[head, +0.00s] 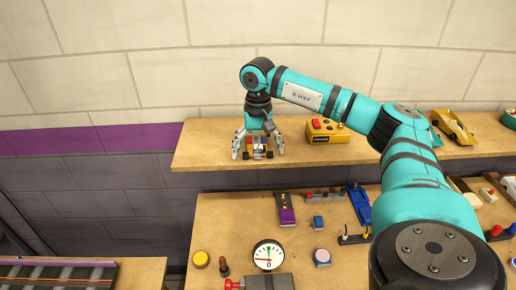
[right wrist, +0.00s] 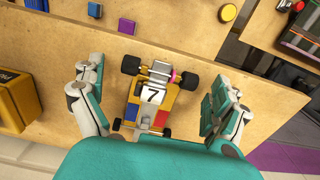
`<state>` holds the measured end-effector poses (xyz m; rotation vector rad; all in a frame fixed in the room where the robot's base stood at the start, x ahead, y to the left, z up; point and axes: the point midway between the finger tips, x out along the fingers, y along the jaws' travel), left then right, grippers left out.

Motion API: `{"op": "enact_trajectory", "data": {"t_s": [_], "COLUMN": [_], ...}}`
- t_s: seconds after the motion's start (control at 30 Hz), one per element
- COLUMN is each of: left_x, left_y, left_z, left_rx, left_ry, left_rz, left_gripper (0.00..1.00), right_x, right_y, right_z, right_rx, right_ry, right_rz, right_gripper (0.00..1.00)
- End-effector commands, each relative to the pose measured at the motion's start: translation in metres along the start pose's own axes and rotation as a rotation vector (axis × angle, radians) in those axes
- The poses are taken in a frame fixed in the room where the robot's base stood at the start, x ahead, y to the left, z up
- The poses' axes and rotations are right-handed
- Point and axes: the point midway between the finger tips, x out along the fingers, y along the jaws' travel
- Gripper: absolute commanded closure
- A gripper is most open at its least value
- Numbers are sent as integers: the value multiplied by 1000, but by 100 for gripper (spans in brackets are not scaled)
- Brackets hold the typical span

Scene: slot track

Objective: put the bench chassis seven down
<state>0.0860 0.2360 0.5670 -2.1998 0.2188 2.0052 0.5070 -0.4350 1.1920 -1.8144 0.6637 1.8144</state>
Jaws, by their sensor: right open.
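The bench chassis seven (right wrist: 151,96) is a small car with black wheels, red, yellow and blue panels and a white plate marked 7. It sits on the upper wooden shelf (head: 215,150), near its left end, and shows small in the head view (head: 258,150). My right gripper (head: 259,152) points down over it. In the right wrist view its fingers (right wrist: 155,105) are spread on both sides of the car with gaps between them and the car, so it is open. My left gripper is in neither view.
The shelf's left end is clear.

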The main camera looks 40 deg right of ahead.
Motion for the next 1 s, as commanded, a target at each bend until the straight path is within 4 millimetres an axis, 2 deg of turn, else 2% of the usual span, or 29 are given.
{"op": "enact_trajectory", "data": {"t_s": [0.1, 0.17, 0.27, 0.5, 0.6, 0.7, 1.0], "left_x": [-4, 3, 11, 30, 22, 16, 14], "left_y": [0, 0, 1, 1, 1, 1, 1], "left_z": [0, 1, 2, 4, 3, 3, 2], "left_rx": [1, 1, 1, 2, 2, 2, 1], "left_ry": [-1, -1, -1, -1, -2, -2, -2], "left_rz": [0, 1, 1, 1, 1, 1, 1], "left_gripper": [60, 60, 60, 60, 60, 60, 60], "right_x": [-5, -8, -22, -76, -100, -114, -123], "right_y": [0, -1, -1, -2, 0, 0, 0], "right_z": [0, -1, -1, 0, -1, 0, 0], "right_rx": [0, 0, 0, -1, 1, 0, 0], "right_ry": [1, 2, 5, 4, 4, 3, -1], "right_rz": [-1, -2, -5, -7, -3, -1, 0], "right_gripper": [0, 0, 0, 0, 0, 0, 0]}}
